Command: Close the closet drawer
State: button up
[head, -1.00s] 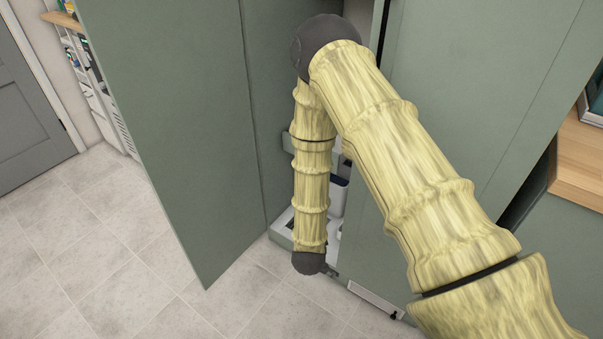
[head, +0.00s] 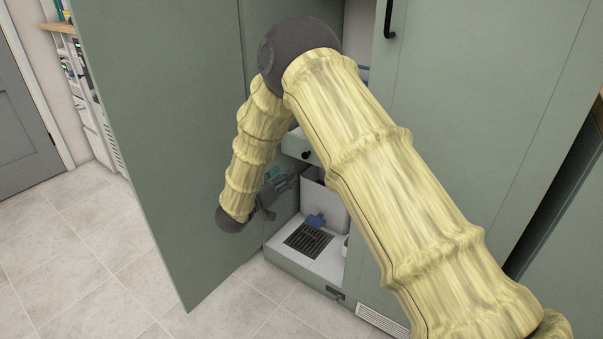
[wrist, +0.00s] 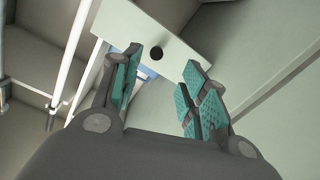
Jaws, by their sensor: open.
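The closet (head: 420,130) is tall and grey-green, with its left door (head: 160,130) swung open. Inside it, the drawer (head: 294,147) has a pale green front with a round black knob and sticks out from the closet's interior, partly hidden behind my arm. In the wrist view the drawer front (wrist: 185,45) and its knob (wrist: 156,53) lie just beyond my fingertips. My gripper (wrist: 163,82) is open and empty, with teal pads facing each other. In the head view my gripper (head: 272,188) is at the closet opening, below and left of the drawer. I see no contact with the drawer.
The open left door stands close beside my wrist. The tiled floor (head: 90,250) at left is clear. A grey room door (head: 22,140) is at far left.

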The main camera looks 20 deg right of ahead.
aim_at(304, 157)
jog(key=shift+m+g+h, duration=0.3)
jog(key=shift+h, duration=0.1)
jog(key=b+x, duration=0.1)
jog(key=x, duration=0.2)
jog(key=b+x, duration=0.2)
jog(key=x, duration=0.1)
jog(key=b+x, duration=0.1)
jog(key=x, duration=0.2)
jog(key=shift+w+r, duration=0.25)
jog(key=shift+w, duration=0.1)
jog(key=shift+w+d+r+b, duration=0.15)
jog(key=shift+w+d+b, duration=0.3)
jog(key=shift+d, duration=0.1)
grip_shut()
